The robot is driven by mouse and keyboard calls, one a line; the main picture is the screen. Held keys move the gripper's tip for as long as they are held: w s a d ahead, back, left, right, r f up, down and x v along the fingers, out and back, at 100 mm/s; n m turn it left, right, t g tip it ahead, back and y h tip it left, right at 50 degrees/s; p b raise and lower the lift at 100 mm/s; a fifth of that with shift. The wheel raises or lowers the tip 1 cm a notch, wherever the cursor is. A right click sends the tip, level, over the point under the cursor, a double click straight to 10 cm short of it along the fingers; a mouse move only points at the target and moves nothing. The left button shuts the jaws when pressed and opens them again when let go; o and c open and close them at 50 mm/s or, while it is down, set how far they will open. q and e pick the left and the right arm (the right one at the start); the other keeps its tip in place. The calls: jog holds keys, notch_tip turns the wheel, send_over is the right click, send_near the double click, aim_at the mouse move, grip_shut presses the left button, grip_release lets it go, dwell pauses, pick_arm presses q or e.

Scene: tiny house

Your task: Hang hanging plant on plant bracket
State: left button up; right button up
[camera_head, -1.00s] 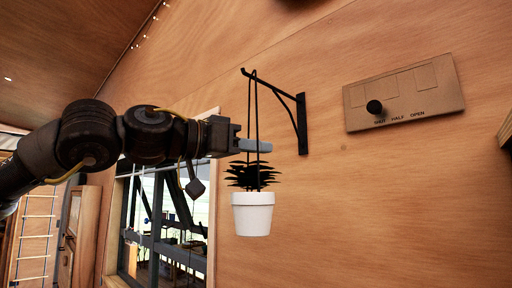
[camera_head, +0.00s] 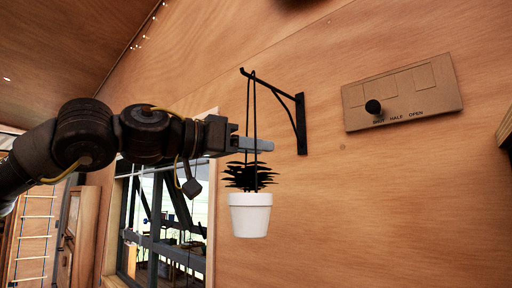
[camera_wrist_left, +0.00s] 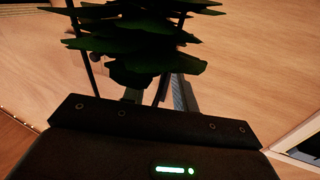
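The hanging plant (camera_head: 250,214) is a white pot with dark spiky leaves, hanging upright from thin dark cords. The top of the cords meets the outer end of the black plant bracket (camera_head: 299,118) in the head view; I cannot tell whether they rest on it or only overlap it. My left gripper (camera_head: 256,145) is level with the cords, above the leaves and below the bracket arm. In the left wrist view its fingers (camera_wrist_left: 156,96) stand apart, with a cord showing between them and the dark leaves (camera_wrist_left: 135,42) hiding their tips. My right gripper is out of view.
The bracket is fixed to a wooden wall (camera_head: 370,200). A wall panel (camera_head: 402,92) with a black knob is right of the bracket. A window (camera_head: 165,225) is behind and below my left arm. The space right of the pot is free.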

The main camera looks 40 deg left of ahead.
pick_arm(q)
jog(key=b+v, duration=0.4)
jog(key=v, duration=0.6)
jog(key=shift+s, duration=0.3)
jog(key=shift+a, duration=0.1)
